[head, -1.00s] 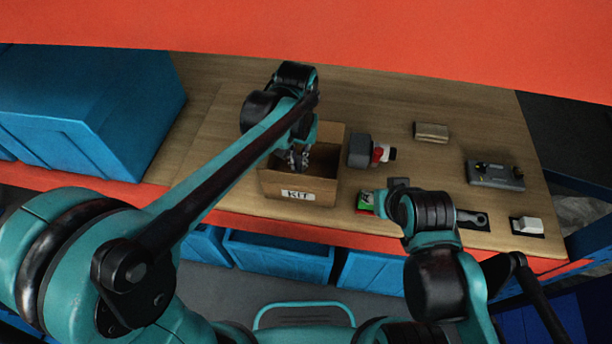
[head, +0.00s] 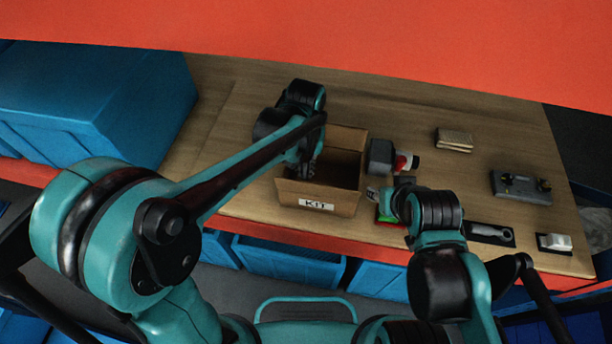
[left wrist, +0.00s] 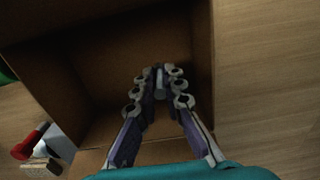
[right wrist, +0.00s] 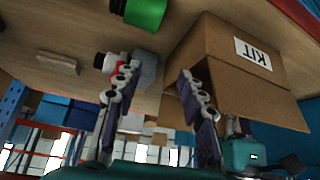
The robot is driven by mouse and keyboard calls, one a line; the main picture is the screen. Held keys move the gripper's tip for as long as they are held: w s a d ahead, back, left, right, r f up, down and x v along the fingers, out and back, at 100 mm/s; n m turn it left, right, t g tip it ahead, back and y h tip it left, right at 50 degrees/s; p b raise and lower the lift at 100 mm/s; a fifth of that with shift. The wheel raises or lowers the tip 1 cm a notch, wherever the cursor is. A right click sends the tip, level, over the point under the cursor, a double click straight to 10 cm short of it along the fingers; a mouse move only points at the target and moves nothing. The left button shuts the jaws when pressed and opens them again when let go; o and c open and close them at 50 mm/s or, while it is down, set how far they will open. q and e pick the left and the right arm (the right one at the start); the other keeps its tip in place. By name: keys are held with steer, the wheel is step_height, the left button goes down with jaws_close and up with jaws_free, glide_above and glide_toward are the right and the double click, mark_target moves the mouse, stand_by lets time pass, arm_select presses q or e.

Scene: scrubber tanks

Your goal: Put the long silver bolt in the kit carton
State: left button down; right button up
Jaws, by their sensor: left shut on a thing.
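The kit carton (head: 340,205) is an open brown box with a KIT label on the workbench; its inside shows in the left wrist view (left wrist: 45,65). My left gripper (head: 308,171) points down into the carton's left part. In the left wrist view its fingers (left wrist: 160,76) are closed on a small grey end of the silver bolt (left wrist: 159,74), over the carton's inside. Most of the bolt is hidden. My right gripper (right wrist: 156,88) is open and empty, just right of the carton; the carton's labelled side also shows in the right wrist view (right wrist: 232,78).
Right of the carton stand a grey block with a red-and-white part (head: 403,162) and a green object (head: 386,217). Farther right are a tan block (head: 454,140), a grey device (head: 521,187) and a white block (head: 555,242). Blue bins (head: 90,100) stand at left.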

mark_target(305, 175)
arm_select(q)
steer(key=shift+f+b, duration=0.4)
steer(key=shift+f, duration=1.25)
steer(key=shift+f, duration=0.2)
steer(key=c, duration=1.6)
jaws_free()
steer(key=shift+r, duration=0.15)
